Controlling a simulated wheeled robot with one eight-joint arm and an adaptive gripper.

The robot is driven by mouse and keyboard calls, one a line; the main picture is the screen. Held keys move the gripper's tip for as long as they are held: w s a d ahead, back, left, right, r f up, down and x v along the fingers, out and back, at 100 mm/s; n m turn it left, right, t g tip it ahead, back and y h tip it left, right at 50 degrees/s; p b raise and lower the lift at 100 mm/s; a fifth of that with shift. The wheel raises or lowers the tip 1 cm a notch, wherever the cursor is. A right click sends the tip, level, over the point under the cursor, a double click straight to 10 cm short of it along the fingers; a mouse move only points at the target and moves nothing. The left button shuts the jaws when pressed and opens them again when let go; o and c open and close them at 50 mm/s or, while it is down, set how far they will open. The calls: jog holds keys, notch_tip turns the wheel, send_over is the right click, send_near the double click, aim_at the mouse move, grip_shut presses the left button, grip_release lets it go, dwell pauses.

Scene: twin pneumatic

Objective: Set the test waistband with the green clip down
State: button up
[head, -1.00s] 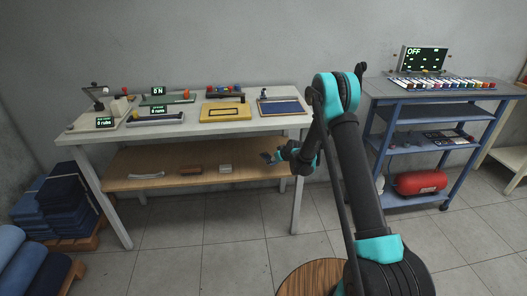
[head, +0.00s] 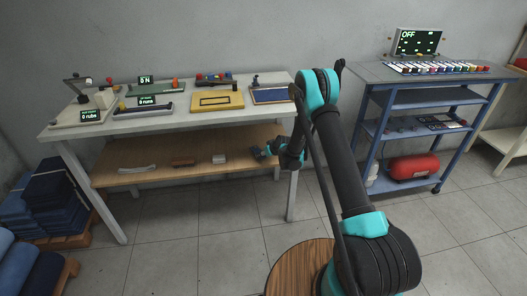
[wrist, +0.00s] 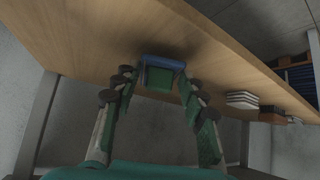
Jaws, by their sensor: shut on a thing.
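The test waistband is a small blue piece (wrist: 177,64) with a green clip (wrist: 159,79) on it, seen in the wrist view. It sits between the fingertips of my gripper (wrist: 160,80), which is shut on it. The waistband is at the wooden lower shelf (wrist: 85,30); I cannot tell whether it touches the board. In the head view my gripper (head: 260,152) is at the right end of the lower shelf (head: 135,168), under the tabletop. The waistband is too small and dark there to make out clearly.
A white block (head: 218,159), a brown block (head: 183,161) and a pale strip (head: 137,169) lie left of my gripper on the shelf. The white tabletop (head: 205,126) is above, with a leg (head: 292,195) close to my arm. A blue cart (head: 432,99) stands right.

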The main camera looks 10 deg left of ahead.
jog(key=shift+f, duration=0.4)
jog(key=shift+f, duration=0.55)
jog(key=o, duration=1.3)
jog(key=shift+o, duration=0.2)
jog(key=shift+s, duration=0.1)
